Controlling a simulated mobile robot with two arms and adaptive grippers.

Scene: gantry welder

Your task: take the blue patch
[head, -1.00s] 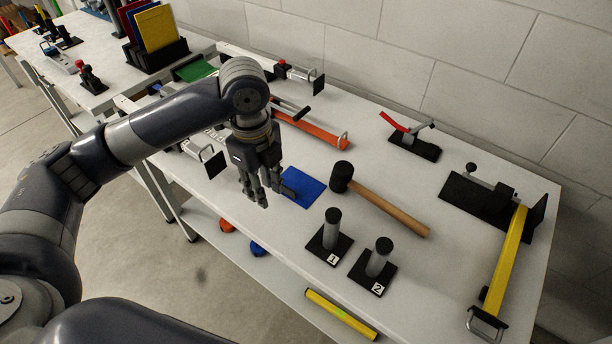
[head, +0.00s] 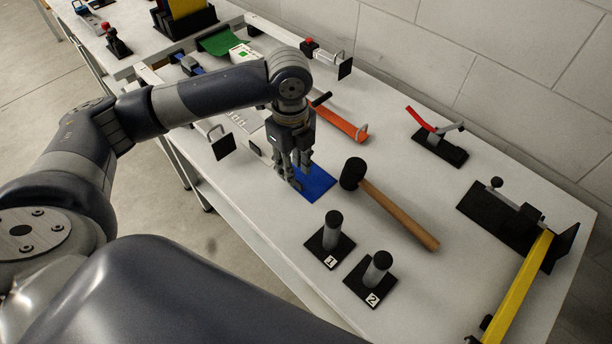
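The blue patch (head: 318,186) is a flat blue square lying on the white table, left of the mallet. My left gripper (head: 300,180) points down at the patch's left edge, and its fingers hide part of that edge. Its fingers look close together in the head view. I cannot tell whether they touch the patch or have its edge between them. My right gripper is not in view.
A black-headed mallet (head: 400,214) lies right of the patch. Posts marked 1 (head: 333,229) and 2 (head: 377,270) stand in front. An orange bar (head: 342,124) lies behind. A yellow-handled clamp (head: 518,288) is at the right. The table between patch and posts is clear.

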